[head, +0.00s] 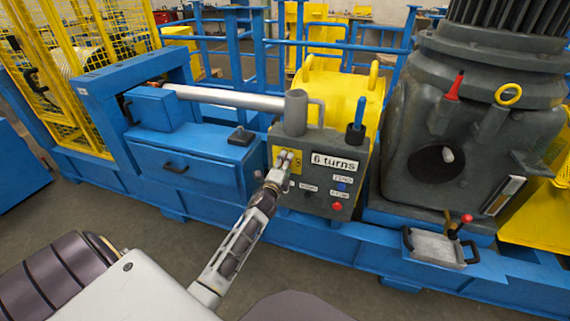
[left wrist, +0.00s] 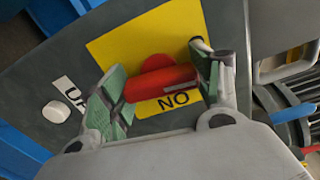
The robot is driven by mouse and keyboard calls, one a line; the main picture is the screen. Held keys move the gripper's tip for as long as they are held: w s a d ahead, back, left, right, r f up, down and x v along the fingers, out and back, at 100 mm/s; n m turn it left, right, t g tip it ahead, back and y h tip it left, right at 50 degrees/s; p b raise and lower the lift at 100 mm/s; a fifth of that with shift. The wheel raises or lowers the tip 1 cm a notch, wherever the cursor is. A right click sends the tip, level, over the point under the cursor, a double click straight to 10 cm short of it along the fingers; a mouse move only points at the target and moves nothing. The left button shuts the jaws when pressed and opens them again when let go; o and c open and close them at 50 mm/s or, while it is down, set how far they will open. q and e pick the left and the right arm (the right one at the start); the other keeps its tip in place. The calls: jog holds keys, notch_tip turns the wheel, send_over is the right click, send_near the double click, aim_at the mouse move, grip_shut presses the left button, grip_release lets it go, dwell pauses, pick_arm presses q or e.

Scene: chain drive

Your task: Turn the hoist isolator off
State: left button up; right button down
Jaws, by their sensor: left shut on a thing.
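The hoist isolator is a red rotary handle (left wrist: 160,84) on a yellow plate (left wrist: 110,45), on the front of a grey control box (head: 330,150). In the left wrist view the handle lies across the plate, slightly tilted, with lettering reading "NO" beside it. The yellow plate also shows in the head view (head: 297,159). My left gripper (left wrist: 160,80) is shut on the red handle, with one green-padded finger at each end of it. In the head view the left gripper (head: 283,163) covers most of the isolator. My right gripper is not in view.
The box also carries a "6 turns" label (head: 334,162), a blue button (head: 341,187), a red button (head: 337,206) and a blue-handled lever (head: 357,119). A white button (left wrist: 57,111) is near the left finger.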

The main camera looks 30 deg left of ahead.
pick_arm(q)
jog(key=shift+n, duration=0.5)
jog(key=shift+f+n, duration=0.1)
jog(key=shift+n, duration=0.2)
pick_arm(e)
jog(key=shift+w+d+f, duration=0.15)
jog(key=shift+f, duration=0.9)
pick_arm(q)
jog(key=o, duration=0.8)
jog(key=shift+c, duration=0.2)
jog(key=shift+o, duration=1.2)
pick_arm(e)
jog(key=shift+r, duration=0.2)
